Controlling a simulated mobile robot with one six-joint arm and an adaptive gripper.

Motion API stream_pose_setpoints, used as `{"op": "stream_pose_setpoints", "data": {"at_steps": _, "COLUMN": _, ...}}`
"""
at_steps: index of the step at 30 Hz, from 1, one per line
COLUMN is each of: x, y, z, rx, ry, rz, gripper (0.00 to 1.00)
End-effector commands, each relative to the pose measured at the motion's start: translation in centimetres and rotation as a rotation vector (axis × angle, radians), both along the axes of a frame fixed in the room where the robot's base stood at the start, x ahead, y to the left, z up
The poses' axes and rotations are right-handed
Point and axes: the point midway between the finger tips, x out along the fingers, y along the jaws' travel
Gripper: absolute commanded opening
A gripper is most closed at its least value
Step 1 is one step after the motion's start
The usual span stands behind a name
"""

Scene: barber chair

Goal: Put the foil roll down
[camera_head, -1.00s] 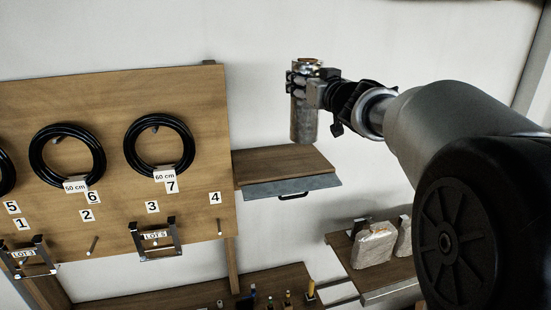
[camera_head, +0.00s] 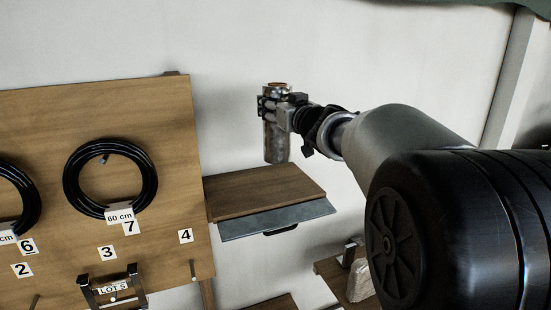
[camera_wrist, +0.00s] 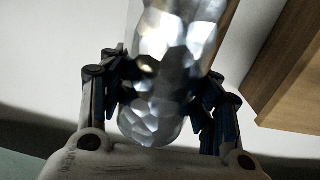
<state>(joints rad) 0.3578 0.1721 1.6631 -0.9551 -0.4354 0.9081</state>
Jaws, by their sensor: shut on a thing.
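The foil roll (camera_head: 276,143) is a silvery, crinkled cylinder with a brownish top end. My gripper (camera_head: 274,104) is shut on it near its upper part and holds it upright. In the head view the roll shows just above the back of a small wooden shelf (camera_head: 262,188); I cannot tell whether its lower end touches the shelf. In the wrist view the shiny foil roll (camera_wrist: 170,70) sits between the two dark fingers, with the wooden edge at the right.
A wooden board (camera_head: 130,235) at the left carries black hose coils (camera_head: 110,180), number labels and pegs. A lower shelf with a wrapped package (camera_head: 360,280) is below right. The small shelf's top looks bare, with a grey front flap.

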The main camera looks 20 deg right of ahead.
Motion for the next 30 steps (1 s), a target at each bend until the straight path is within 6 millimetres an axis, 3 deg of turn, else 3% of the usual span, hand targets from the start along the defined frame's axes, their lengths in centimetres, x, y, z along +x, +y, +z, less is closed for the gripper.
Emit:
{"op": "stream_pose_setpoints", "data": {"at_steps": 1, "x": 0.0, "y": 0.1, "z": -1.6, "rx": 0.002, "ry": -0.004, "rz": 0.003, "gripper": 0.0}}
{"op": "stream_pose_setpoints", "data": {"at_steps": 6, "x": 0.0, "y": 0.1, "z": -4.9, "rx": 0.001, "ry": -0.004, "rz": 0.002, "gripper": 0.0}}
{"op": "stream_pose_setpoints", "data": {"at_steps": 14, "x": 0.0, "y": 0.1, "z": -6.9, "rx": -0.001, "ry": -0.006, "rz": 0.002, "gripper": 0.0}}
{"op": "stream_pose_setpoints", "data": {"at_steps": 20, "x": 0.0, "y": 0.1, "z": -9.9, "rx": 0.001, "ry": -0.004, "rz": 0.003, "gripper": 0.0}}
{"op": "stream_pose_setpoints", "data": {"at_steps": 30, "x": 0.0, "y": 0.1, "z": -10.6, "rx": -0.001, "ry": -0.008, "rz": 0.002, "gripper": 0.0}}
